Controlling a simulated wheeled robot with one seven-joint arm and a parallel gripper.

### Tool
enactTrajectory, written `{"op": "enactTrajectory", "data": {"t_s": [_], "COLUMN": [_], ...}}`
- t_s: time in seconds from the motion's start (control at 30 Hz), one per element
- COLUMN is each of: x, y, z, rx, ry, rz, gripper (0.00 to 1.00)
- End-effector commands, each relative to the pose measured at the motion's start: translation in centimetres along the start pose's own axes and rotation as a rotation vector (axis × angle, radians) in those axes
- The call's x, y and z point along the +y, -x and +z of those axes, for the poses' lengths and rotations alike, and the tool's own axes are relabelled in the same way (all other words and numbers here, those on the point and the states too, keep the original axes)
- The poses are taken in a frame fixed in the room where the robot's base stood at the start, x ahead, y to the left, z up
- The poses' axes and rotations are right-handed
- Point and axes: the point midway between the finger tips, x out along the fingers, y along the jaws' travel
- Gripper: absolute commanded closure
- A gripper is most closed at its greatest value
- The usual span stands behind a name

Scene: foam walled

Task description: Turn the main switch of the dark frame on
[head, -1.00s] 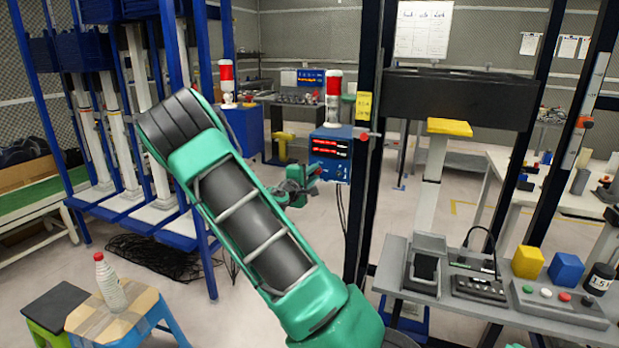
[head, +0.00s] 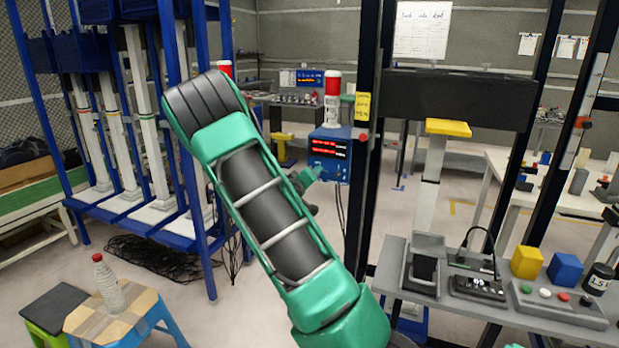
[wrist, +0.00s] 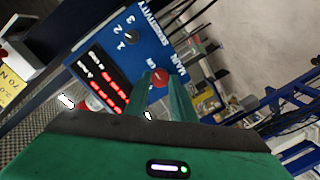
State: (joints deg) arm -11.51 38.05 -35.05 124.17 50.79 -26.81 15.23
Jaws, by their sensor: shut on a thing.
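The blue control box (head: 330,152) with red lit readouts is at the left post of the dark frame (head: 368,170). In the wrist view the box (wrist: 112,62) shows a dark sensitivity knob (wrist: 132,37) and the red main switch (wrist: 159,76) next to the word MAIN. My gripper (wrist: 160,92) has its green fingers at the red switch and is shut on it. The fingers hide part of the switch, so its exact setting is hard to read. In the head view my arm mostly hides my gripper (head: 311,176), just below the box.
A red and white beacon (head: 333,90) stands on the box, and a yellow label (head: 362,106) is on the post. A grey shelf (head: 400,280) with controls is at right. A blue rack (head: 205,150) stands left; a stool with a bottle (head: 109,284) is at lower left.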

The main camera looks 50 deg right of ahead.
Motion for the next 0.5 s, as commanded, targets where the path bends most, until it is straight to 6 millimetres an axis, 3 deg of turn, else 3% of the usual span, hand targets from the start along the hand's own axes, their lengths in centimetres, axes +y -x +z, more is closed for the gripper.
{"op": "enactTrajectory", "data": {"t_s": [0.5], "x": [-0.04], "y": [-0.01], "z": [0.59], "rx": [-0.007], "ry": [-0.075], "rz": [-0.006], "gripper": [1.00]}}
